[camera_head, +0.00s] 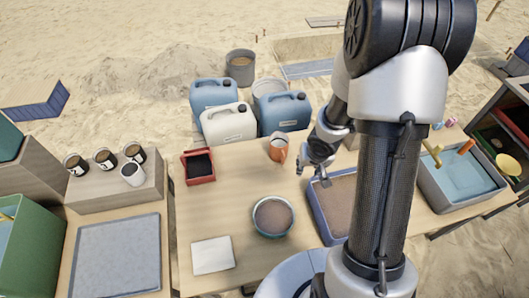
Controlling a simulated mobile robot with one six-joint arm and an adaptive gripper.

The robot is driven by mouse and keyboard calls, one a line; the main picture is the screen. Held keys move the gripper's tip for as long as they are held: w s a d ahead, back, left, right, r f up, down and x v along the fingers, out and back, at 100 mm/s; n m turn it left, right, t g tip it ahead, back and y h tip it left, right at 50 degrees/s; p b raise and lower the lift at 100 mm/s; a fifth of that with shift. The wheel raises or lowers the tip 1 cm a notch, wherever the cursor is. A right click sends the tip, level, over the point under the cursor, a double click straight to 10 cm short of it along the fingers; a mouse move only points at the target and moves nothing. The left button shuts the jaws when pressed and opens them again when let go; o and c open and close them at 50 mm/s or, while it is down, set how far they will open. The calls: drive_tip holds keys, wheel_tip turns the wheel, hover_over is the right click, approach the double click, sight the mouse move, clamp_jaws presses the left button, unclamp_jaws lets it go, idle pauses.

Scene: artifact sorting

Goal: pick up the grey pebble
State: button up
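I cannot make out a grey pebble anywhere in this view. My gripper (312,175) is above the middle of the table, at the far left corner of a blue-rimmed tray of brown sand (317,213). Its two fingertips look spread apart with nothing visible between them. My arm hides part of the sand tray and the table behind it. A round bowl of brown sand (273,217) stands left of the tray, and no pebble is discernible in it.
An orange-and-white jug (278,149) stands just left of my gripper. A red box with dark contents (198,167) and a white sheet (212,255) lie further left. Jerrycans (228,124) stand behind the table. A water basin (460,178) is at right. The table's left-middle is clear.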

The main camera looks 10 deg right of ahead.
drive_tip(key=s+a+f+m+g+y+p, duration=0.1)
drive_tip(key=s+a+f+g+y+p, duration=0.2)
drive_tip(key=s+a+f, duration=0.45)
drive_tip(key=t+b, duration=0.1)
drive_tip(key=b, duration=0.6)
hover_over(275, 219)
drive_tip(key=d, duration=0.2)
drive_tip(key=shift+y, duration=0.4)
drive_tip(key=f, duration=1.2)
drive_tip(key=shift+s+a+f, duration=0.15)
drive_tip(key=shift+s+f, duration=0.1)
drive_tip(key=shift+s, duration=0.15)
drive_tip(key=shift+b+x, duration=1.6)
drive_tip(key=shift+x, duration=1.4)
drive_tip(key=shift+w, duration=0.15)
drive_tip(key=shift+c, duration=0.3)
drive_tip(key=c, duration=0.6)
drive_tip(key=shift+c, duration=0.2)
